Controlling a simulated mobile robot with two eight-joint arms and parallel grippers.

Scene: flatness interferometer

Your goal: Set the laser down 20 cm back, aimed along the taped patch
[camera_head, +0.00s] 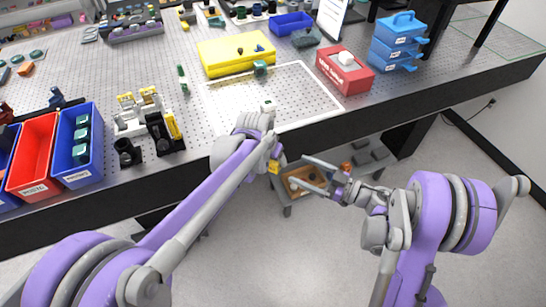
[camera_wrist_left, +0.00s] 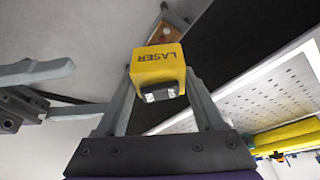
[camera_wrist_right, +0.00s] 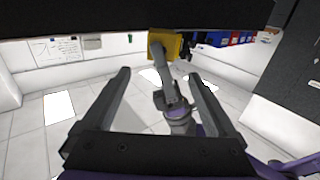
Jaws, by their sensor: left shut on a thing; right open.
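The yellow laser (camera_wrist_left: 158,65), marked "LASER", is held between the fingers of my left gripper (camera_wrist_left: 158,85), which is shut on it. In the head view the laser (camera_head: 275,167) shows as a small yellow block at the front of the bench edge, off the table. It also shows in the right wrist view (camera_wrist_right: 165,42). My right gripper (camera_wrist_right: 160,95) is open and empty; in the head view it (camera_head: 318,175) is in front of the bench, pointing left toward the laser. The taped patch (camera_head: 318,85) is a white-outlined rectangle on the perforated bench top, bare near its middle.
A yellow case (camera_head: 225,58) stands behind the patch's left part, with a small green block (camera_head: 260,68) near it. A red box (camera_head: 345,76) stands at its right rear. Blue and red bins (camera_head: 35,155) are at left. A low cart (camera_head: 300,185) stands below the bench.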

